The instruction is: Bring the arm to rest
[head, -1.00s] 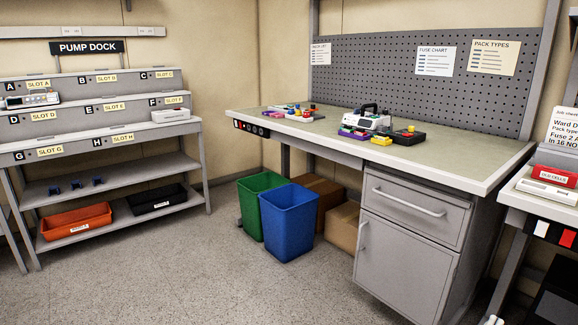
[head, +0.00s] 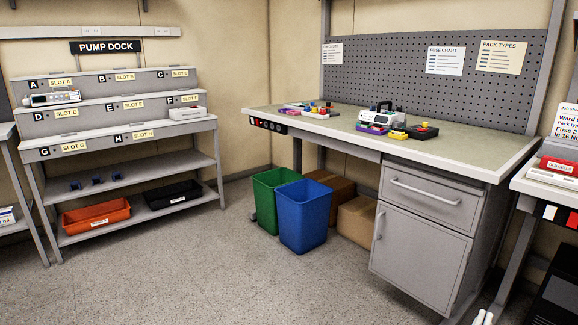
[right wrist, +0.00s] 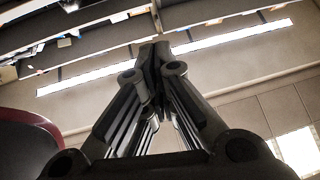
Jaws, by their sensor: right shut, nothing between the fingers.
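My right gripper (right wrist: 155,55) fills the middle of the right wrist view. Its dark fingers come together at the tips, shut with nothing between them. It is not touching anything that I can make out. I do not see its fingers clearly in the head view. My left gripper does not show in either view. In the head view a workbench (head: 350,120) stands at the right and the pump dock (head: 95,155) at the left, both away from me.
A green bin (head: 262,205) and a blue bin (head: 305,220) stand by the workbench, with cardboard boxes (head: 355,222) behind. A white device (head: 377,118) and colored packs sit on the bench. A side table (head: 545,187) with a red bin (head: 560,167) is at the right edge. The floor (head: 230,280) in front is clear.

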